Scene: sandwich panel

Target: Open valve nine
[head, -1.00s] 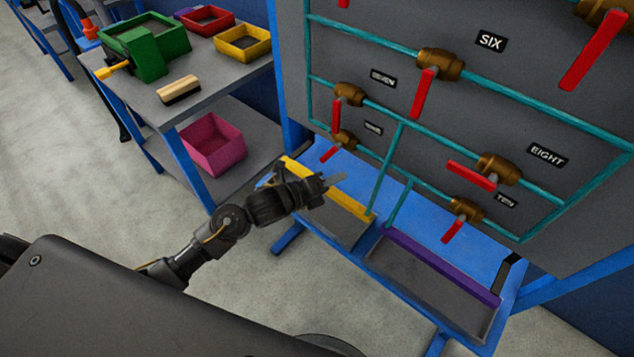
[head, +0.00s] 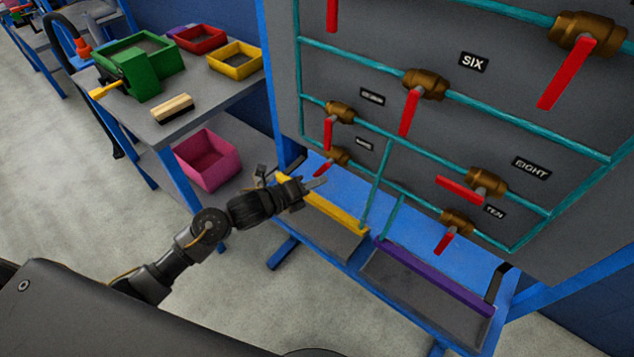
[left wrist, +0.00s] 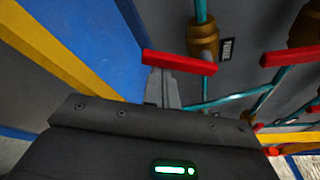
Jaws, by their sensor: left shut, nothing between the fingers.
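Valve nine is the lowest left valve on the grey panel, with a brass body (head: 338,154) and a small dark label (head: 364,145). Its red handle (head: 324,168) points down and left, across the line of its teal pipe. My left gripper (head: 316,183) is shut and empty, with its tips just below the handle in the head view. In the left wrist view a red handle (left wrist: 178,62) lies just beyond the closed fingertips (left wrist: 162,88), in front of a brass body (left wrist: 203,38). I cannot tell whether they touch. My right gripper is out of view.
Just above is valve seven's red handle (head: 328,134); valve ten (head: 457,221) and valve eight (head: 488,180) are to the right. A yellow-edged tray (head: 345,217) and a purple-edged tray (head: 435,280) lie below. A bench (head: 205,110) with bins stands left.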

